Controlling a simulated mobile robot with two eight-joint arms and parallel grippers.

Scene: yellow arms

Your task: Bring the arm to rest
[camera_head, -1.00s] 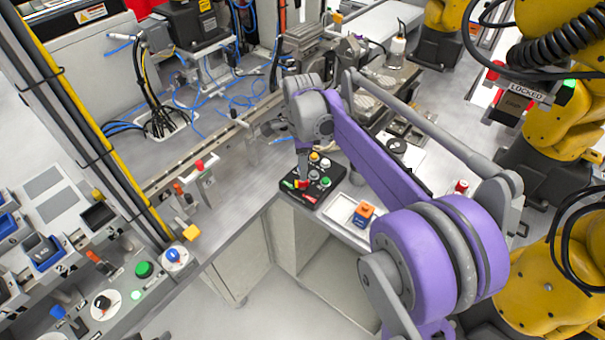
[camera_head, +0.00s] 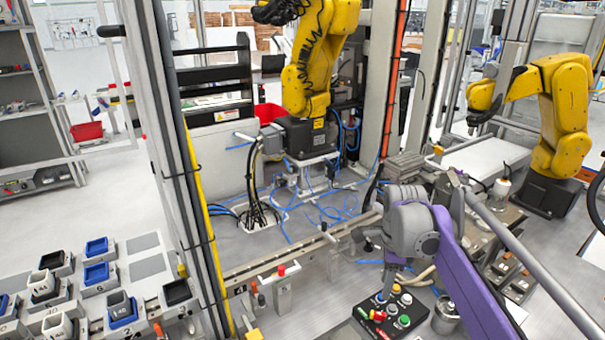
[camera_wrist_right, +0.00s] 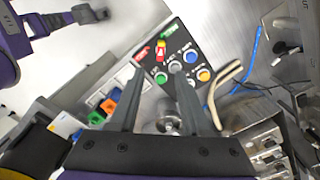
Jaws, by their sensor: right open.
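My right arm, purple and grey, comes in from the lower right in the head view. Its gripper (camera_head: 388,288) points down near the far edge of a black button panel (camera_head: 365,327) with red, green, yellow, blue and white buttons. In the right wrist view, the two grey fingers of the gripper (camera_wrist_right: 157,70) are apart with nothing held between them. The panel (camera_wrist_right: 178,58) lies beyond the fingertips there. The exact height over the panel is hard to tell.
A metal cylinder (camera_head: 445,317) stands just right of the panel. A rail with a red-knobbed clamp (camera_head: 283,285) is to the left. Yellow robot arms (camera_head: 318,60) (camera_head: 565,120) stand behind. Trays with blue and dark cups (camera_head: 97,272) are at the lower left.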

